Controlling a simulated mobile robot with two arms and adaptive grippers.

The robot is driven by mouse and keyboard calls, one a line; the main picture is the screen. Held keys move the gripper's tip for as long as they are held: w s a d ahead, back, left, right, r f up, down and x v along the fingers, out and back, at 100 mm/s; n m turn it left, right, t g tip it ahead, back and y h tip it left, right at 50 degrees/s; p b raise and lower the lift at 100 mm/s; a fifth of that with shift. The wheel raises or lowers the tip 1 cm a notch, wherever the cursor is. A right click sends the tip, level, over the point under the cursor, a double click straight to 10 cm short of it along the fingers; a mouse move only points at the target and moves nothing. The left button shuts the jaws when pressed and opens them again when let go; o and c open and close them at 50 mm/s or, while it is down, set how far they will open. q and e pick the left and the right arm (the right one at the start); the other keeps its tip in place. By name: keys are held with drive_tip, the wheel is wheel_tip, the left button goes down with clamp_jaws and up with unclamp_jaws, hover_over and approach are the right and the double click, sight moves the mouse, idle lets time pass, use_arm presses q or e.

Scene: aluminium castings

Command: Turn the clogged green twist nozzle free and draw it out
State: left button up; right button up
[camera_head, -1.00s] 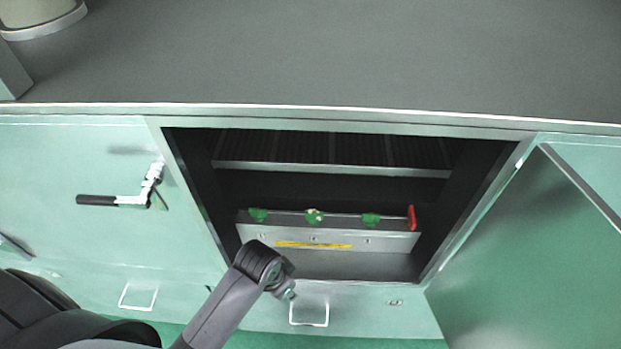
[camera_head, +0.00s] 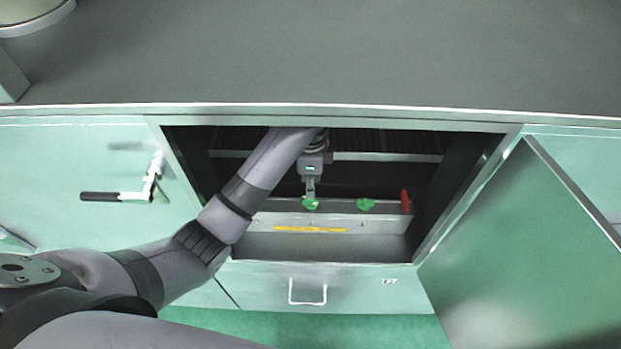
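My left arm reaches from the left into the open cabinet bay. My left gripper (camera_head: 311,194) points down at the middle green twist nozzle (camera_head: 311,204) on the grey manifold bar. Its fingers look close together right at the top of this nozzle. The view is too small to tell whether they grip it or only touch it. The nozzle still sits at the bar. The right green nozzle (camera_head: 365,205) is free in view. The left nozzle is hidden behind my arm. My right gripper is not in view.
A red lever (camera_head: 405,201) stands at the bar's right end. A yellow strip (camera_head: 310,229) marks the panel below. A slatted shelf (camera_head: 390,157) hangs above the bar. The open door (camera_head: 530,250) is at right, a black-handled lever (camera_head: 115,196) at left.

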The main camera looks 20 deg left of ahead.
sight(311, 204)
use_arm(q)
drive_tip(key=shift+w+f, duration=0.1)
drive_tip(key=shift+w, duration=0.05)
wheel_tip(311, 204, down, 2)
drive_tip(key=shift+f+b, duration=0.1)
drive_tip(key=shift+b, duration=0.7)
drive_tip(key=shift+f+p, duration=0.3)
drive_tip(key=shift+p, duration=0.1)
drive_tip(key=shift+f+p, duration=0.45)
drive_tip(key=shift+f, duration=1.65)
drive_tip(key=shift+c, duration=0.2)
clamp_jaws()
